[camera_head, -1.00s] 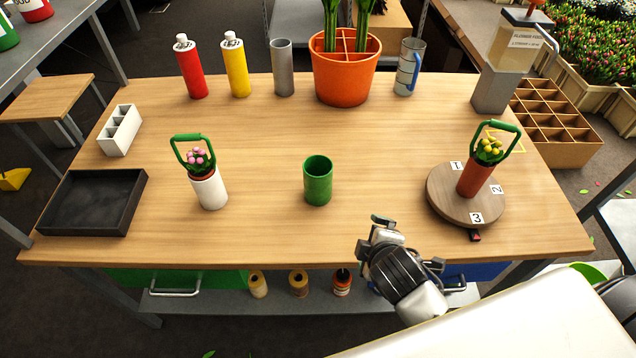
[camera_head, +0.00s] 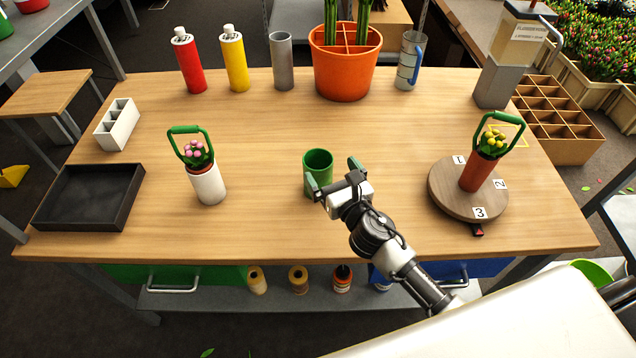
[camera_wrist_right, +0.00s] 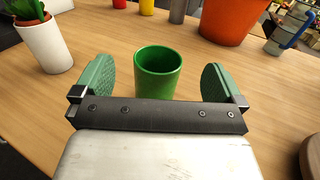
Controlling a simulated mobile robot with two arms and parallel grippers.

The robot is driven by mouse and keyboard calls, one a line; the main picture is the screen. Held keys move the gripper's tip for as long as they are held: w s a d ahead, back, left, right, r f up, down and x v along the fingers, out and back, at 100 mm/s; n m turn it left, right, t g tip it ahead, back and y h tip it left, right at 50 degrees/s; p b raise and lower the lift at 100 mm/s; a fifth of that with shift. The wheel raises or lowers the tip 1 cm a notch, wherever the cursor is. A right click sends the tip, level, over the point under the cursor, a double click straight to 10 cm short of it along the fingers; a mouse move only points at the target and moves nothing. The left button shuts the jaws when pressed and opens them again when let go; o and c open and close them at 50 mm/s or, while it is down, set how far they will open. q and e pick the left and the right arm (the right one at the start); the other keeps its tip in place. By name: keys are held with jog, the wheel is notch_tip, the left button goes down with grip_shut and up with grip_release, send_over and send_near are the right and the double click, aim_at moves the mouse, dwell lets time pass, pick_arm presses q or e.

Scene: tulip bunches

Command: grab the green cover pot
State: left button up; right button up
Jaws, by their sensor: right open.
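The green cover pot (camera_head: 318,162) stands upright and empty on the wooden table, near the middle. My right gripper (camera_head: 333,178) is open at the pot's near right side in the head view, and one finger overlaps the pot's front there. In the right wrist view the pot (camera_wrist_right: 157,72) stands ahead, between the lines of the two green-padded fingers (camera_wrist_right: 160,88). The gripper's crossbar hides the pot's base. I cannot tell whether a finger touches it. My left gripper is not in view.
A white pot with pink flowers (camera_head: 208,186) stands to the left. A round turntable (camera_head: 450,197) with a terracotta flower pot (camera_head: 478,172) is to the right. A black tray (camera_head: 75,218) lies at the far left. An orange planter (camera_head: 342,72) and bottles line the back.

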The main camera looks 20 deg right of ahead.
aim_at(325, 170)
jog(key=f, duration=0.3)
jog(key=shift+w+b, duration=0.3)
jog(key=shift+b, duration=0.1)
jog(key=shift+w+a+r, duration=0.1)
jog(key=shift+w, duration=0.5)
jog(key=shift+w+a+p, duration=0.15)
jog(key=shift+w+a, duration=0.05)
jog(key=shift+w, duration=1.25)
jog(key=shift+w+a+p, duration=0.15)
jog(key=shift+w+a, duration=0.05)
jog(key=shift+w, duration=1.25)
jog(key=c, duration=1.2)
